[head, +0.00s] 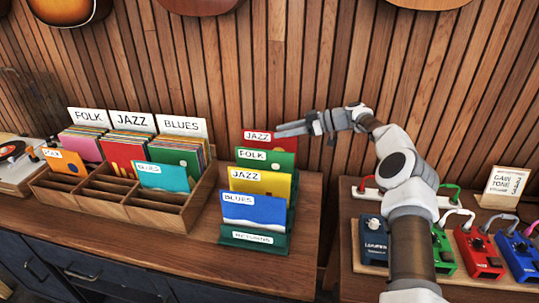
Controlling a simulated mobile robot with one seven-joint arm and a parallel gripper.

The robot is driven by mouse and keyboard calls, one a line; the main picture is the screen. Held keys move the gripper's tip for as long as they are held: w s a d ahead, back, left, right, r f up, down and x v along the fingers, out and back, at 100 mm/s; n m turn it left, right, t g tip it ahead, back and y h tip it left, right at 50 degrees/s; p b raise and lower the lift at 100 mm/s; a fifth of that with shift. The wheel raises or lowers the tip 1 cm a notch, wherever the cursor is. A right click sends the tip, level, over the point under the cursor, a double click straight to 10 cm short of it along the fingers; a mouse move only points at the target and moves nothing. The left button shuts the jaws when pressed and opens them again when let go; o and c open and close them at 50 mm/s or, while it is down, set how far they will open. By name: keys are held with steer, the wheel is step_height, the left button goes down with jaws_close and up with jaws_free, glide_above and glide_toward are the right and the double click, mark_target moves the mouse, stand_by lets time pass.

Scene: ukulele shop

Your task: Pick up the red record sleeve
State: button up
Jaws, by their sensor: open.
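The red record sleeve (261,139), with a white JAZZ label, stands at the back of a green RETURNS rack (253,242) on the wooden counter. A green FOLK sleeve (265,159), a yellow JAZZ sleeve (259,182) and a blue BLUES sleeve (252,209) stand in front of it and hide its lower part. My gripper (278,131) reaches in from the right with its fingertips at the red sleeve's upper right edge. It is open, and I cannot tell whether it touches the sleeve.
A wooden crate (150,215) to the left holds sleeves under FOLK, JAZZ and BLUES dividers. A turntable (14,160) is at the far left. Several effect pedals (476,252) and a GAIN TONE card (505,186) sit on the right table. A slatted wall (300,80) with hanging instruments is behind.

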mark_target(270, 133)
steer(key=p+x, duration=0.1)
steer(key=x, duration=0.4)
steer(key=shift+s+r, duration=0.1)
steer(key=shift+s, duration=0.05)
jaws_close()
stand_by(1.2)
